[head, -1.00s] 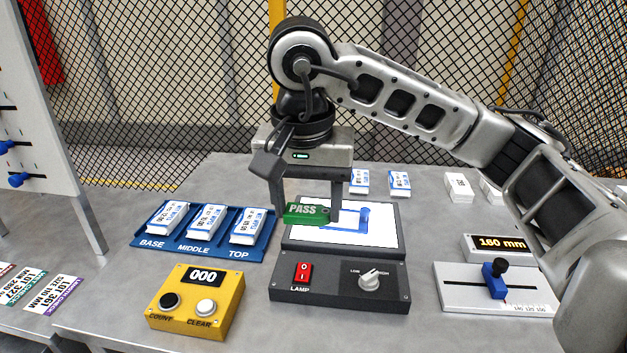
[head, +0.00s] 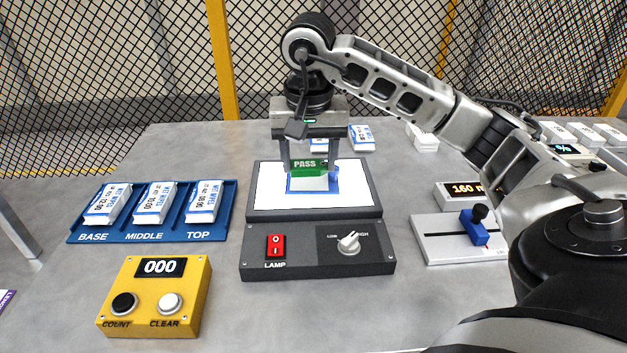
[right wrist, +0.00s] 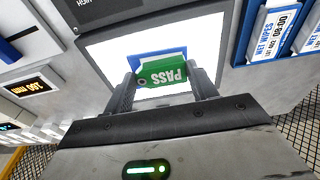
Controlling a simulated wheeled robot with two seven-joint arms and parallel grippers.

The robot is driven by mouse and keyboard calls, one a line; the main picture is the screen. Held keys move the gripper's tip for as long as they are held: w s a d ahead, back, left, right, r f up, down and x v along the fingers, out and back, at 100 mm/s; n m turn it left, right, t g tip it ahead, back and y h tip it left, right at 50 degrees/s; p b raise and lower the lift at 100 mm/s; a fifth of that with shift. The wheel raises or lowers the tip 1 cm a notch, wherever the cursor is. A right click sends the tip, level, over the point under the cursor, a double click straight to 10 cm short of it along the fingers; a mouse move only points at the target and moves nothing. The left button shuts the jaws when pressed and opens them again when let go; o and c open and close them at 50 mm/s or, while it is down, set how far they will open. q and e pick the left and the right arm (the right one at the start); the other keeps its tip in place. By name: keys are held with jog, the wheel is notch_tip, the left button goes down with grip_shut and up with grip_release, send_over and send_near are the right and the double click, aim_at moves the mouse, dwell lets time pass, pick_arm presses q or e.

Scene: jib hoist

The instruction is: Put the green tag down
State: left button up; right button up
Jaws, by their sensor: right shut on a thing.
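The green tag (head: 308,165), marked PASS, is held between the fingers of my right gripper (head: 310,168). It is over the lit white panel of the light box (head: 265,185). In the right wrist view the tag (right wrist: 163,73) sits between the two fingertips, with its lettering upside down. I cannot tell whether the tag touches that piece or the panel. My left gripper is not in view.
A blue tray (head: 120,237) with three white packs stands left, labelled BASE, MIDDLE, TOP. A yellow counter box (head: 190,318) reading 000 is at front left. A slider gauge (head: 440,245) stands right. White packs (head: 362,138) lie behind the light box.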

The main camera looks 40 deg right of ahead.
aim_at(314, 165)
jog(key=f, duration=0.1)
jog(key=d+f, duration=0.1)
jog(key=f, duration=0.1)
jog(key=shift+d+f, duration=0.1)
jog(key=shift+f, duration=0.15)
jog(key=shift+f+p, duration=0.3)
jog(key=shift+f, duration=0.15)
jog(key=shift+f, duration=0.1)
jog(key=o, duration=0.9)
jog(key=shift+o, duration=0.2)
